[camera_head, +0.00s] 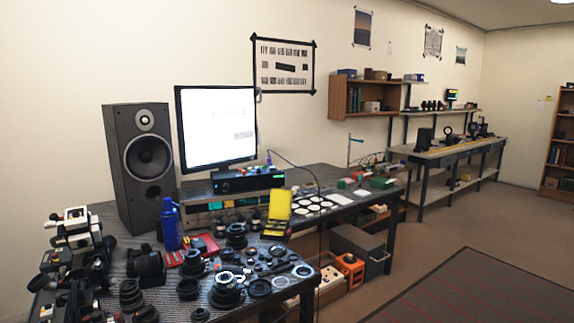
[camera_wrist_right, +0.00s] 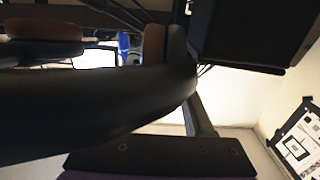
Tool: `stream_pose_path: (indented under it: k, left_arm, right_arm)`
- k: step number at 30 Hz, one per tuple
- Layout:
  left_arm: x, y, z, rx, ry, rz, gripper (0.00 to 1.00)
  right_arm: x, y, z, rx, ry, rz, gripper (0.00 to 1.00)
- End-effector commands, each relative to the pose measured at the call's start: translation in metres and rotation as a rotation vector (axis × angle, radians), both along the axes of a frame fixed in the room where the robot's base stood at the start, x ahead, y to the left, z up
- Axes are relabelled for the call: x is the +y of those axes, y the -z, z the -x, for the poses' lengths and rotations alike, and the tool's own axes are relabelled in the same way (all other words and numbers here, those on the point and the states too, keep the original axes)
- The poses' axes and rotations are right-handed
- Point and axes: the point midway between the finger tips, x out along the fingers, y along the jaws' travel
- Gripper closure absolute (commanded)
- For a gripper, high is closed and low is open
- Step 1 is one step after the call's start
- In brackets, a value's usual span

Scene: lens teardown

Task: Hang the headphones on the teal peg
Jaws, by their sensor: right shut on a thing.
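The teal peg (camera_head: 355,139) is a short, thin bar sticking out near the wall, right of the monitor and below the wall shelf. Nothing is seen hanging on it. The headphones (camera_wrist_right: 100,108) fill much of the right wrist view as a dark curved band very near the camera, with brown pad-like parts at the upper left. My right gripper (camera_wrist_right: 160,152) is shut on them; its fingertips are mostly hidden. The head view shows neither the headphones nor the right gripper. I cannot make out my left gripper in either view.
A black speaker (camera_head: 147,165) and a lit monitor (camera_head: 217,128) stand on the cluttered workbench (camera_head: 285,296), among lens parts, a blue bottle (camera_head: 171,224) and a yellow case (camera_head: 277,213). A thin cable hangs in front of the bench. A wall shelf (camera_head: 341,97) is above the peg.

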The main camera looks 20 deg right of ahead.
Motion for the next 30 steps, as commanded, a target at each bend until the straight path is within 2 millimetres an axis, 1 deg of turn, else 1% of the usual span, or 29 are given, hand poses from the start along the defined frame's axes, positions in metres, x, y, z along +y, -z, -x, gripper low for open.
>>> stream_pose_path:
  k: [2,5,8,11,12,13,14,15,18,21,24,30]
  left_arm:
    - [0.000,0.000,0.000,0.000,0.000,0.000,0.20]
    - [0.000,0.000,0.000,0.000,0.000,0.000,0.20]
    - [0.000,0.000,0.000,0.000,0.000,0.000,0.20]
    - [0.000,0.000,0.000,0.000,0.000,0.000,0.20]
    - [0.000,0.000,0.000,0.000,0.000,0.000,0.20]
    - [0.000,0.000,0.000,0.000,0.000,0.000,0.20]
    - [0.000,0.000,0.000,0.000,0.000,0.000,0.20]
    - [0.000,0.000,0.000,0.000,0.000,0.000,0.20]
    - [0.000,0.000,0.000,0.000,0.000,0.000,0.20]
    - [0.000,0.000,0.000,0.000,0.000,0.000,0.20]
    - [0.000,0.000,0.000,0.000,0.000,0.000,0.20]
    - [0.000,0.000,0.000,0.000,0.000,0.000,0.20]
  right_arm:
    - [-0.001,0.000,0.000,0.000,0.002,0.001,1.00]
    - [-0.012,-0.001,-0.004,-0.001,0.021,0.002,1.00]
    - [-0.040,-0.002,-0.011,0.001,0.068,0.002,1.00]
    - [-0.085,-0.005,-0.020,0.002,0.148,0.003,1.00]
    - [-0.107,-0.006,-0.023,0.003,0.186,0.003,1.00]
    - [-0.125,-0.007,-0.025,0.003,0.216,0.003,1.00]
    - [-0.142,-0.008,-0.026,0.003,0.246,0.002,1.00]
    - [-0.163,-0.010,-0.027,0.003,0.285,0.003,1.00]
    - [-0.211,-0.013,-0.026,0.003,0.370,0.002,1.00]
    - [-0.249,-0.016,-0.023,0.003,0.439,0.001,1.00]
    - [-0.278,-0.019,-0.019,0.001,0.492,0.002,1.00]
    - [-0.322,-0.023,-0.009,0.000,0.576,0.002,1.00]
